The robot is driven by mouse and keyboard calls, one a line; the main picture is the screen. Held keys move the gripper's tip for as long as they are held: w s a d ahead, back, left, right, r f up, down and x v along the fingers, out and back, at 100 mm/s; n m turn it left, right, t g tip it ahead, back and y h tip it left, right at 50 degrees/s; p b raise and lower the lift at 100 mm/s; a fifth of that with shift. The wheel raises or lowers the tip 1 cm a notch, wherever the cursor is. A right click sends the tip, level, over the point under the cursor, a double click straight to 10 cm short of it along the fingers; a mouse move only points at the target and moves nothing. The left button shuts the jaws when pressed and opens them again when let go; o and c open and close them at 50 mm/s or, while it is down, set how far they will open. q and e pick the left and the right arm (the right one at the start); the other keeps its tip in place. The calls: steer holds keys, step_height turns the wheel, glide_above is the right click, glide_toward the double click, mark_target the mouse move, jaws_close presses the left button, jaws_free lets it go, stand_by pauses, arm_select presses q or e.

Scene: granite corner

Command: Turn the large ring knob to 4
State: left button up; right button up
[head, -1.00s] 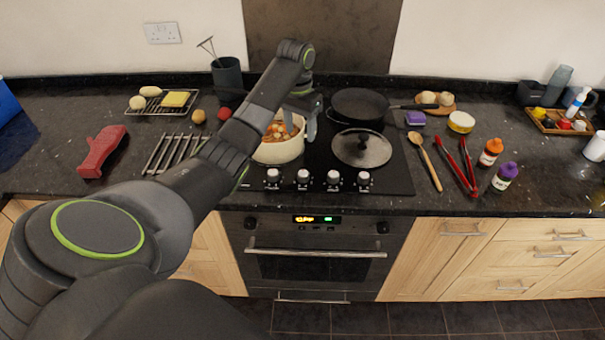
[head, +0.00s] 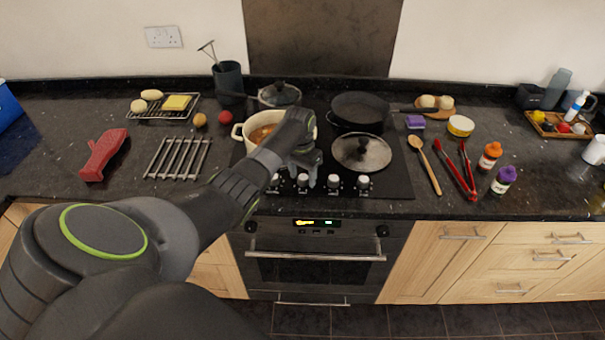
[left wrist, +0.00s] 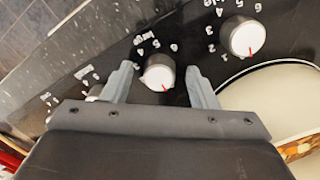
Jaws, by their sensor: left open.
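The hob (head: 395,180) has a row of several white knobs along its front edge. My left gripper (head: 304,178) is over the second knob (head: 303,187) from the left. In the left wrist view my left gripper (left wrist: 160,86) is open, its fingers on either side of that knob (left wrist: 159,70), with visible gaps. A red mark on the knob's rim points toward the gripper's palm; printed numbers arc on its far side. Another knob (left wrist: 242,36) is to the right, and one is partly hidden behind the left finger. My right gripper is not in view.
A cream pot (head: 240,134) of food stands close behind my gripper. A lidded pan (head: 279,95), a frying pan (head: 358,106) and a glass lid (head: 362,150) are also on the hob. A wooden spoon (head: 428,168) and red tongs (head: 462,174) lie to the right.

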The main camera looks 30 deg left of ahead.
arm_select(q)
steer(key=shift+c, duration=0.2)
steer(key=c, duration=0.9)
